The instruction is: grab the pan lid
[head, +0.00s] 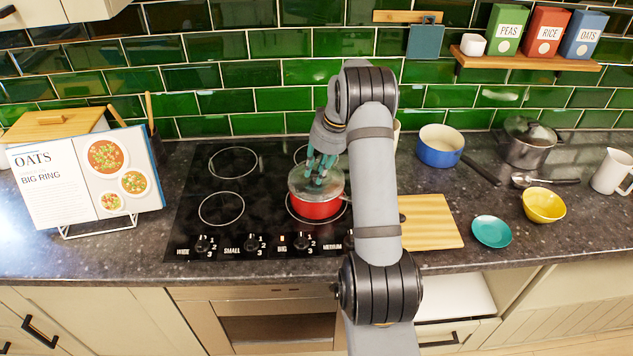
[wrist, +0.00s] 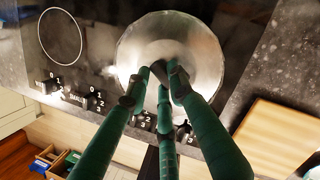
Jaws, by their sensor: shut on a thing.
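The pan lid (head: 300,183) is a round, shiny grey lid and lies on the red pan (head: 318,208) on the cooktop. It also shows in the wrist view (wrist: 205,45). My gripper (head: 319,170) comes down over the middle of the lid. In the wrist view its green fingers (wrist: 164,76) close together at the lid's centre, shut on its dark knob. The fingers hide most of the knob. I cannot tell whether there is a gap between lid and pan rim.
The black cooktop (head: 255,225) has free rings at left. A recipe book (head: 85,180) stands far left. A wooden board (head: 432,222), blue pan (head: 440,150), teal dish (head: 491,231), yellow bowl (head: 544,206) and grey pot (head: 526,150) stand right of my arm.

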